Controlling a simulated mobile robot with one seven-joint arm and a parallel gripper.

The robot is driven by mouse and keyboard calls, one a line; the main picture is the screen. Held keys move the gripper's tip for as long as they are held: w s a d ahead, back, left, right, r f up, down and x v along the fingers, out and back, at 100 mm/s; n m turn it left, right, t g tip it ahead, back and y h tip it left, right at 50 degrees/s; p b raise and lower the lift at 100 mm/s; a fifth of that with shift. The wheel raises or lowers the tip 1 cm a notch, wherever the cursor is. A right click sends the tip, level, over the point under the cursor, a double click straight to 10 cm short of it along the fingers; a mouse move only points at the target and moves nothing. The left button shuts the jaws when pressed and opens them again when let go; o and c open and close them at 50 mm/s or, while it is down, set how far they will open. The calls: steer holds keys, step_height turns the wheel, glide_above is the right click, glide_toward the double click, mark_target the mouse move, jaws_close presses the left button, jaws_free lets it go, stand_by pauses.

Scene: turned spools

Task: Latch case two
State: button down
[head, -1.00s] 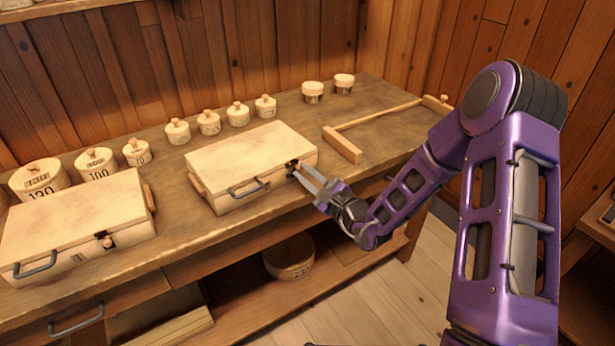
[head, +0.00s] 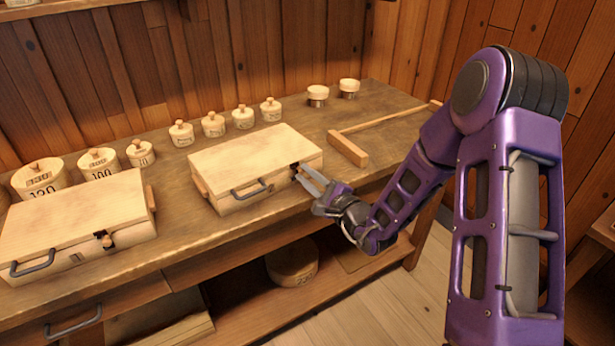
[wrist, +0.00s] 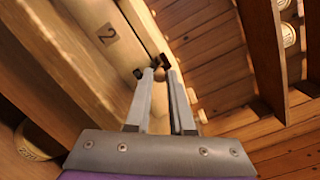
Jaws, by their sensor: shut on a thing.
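Case two (head: 252,156) is a pale wooden case with a dark front handle. It stands on the workbench with its lid down. In the wrist view the case (wrist: 93,18) shows a "2" label on its face. Its latch is a small dark fitting with a round wooden knob (wrist: 160,75), near the front right corner. My gripper (head: 305,176) reaches in from the right at that corner. In the wrist view my gripper (wrist: 161,80) has its two fingers on either side of the knob, shut on it. The fingers partly hide the latch, so I cannot tell its exact position.
A second, similar case (head: 75,215) lies at the left with its own latch. Several lidded pots (head: 212,125) line the back of the bench (head: 170,265). A wooden T-shaped tool (head: 348,148) lies right of case two. A round box (head: 293,262) sits on the lower shelf.

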steer(key=c, duration=0.8)
jaws_free()
steer(key=shift+p+v, duration=1.25)
steer(key=shift+v, duration=7.45)
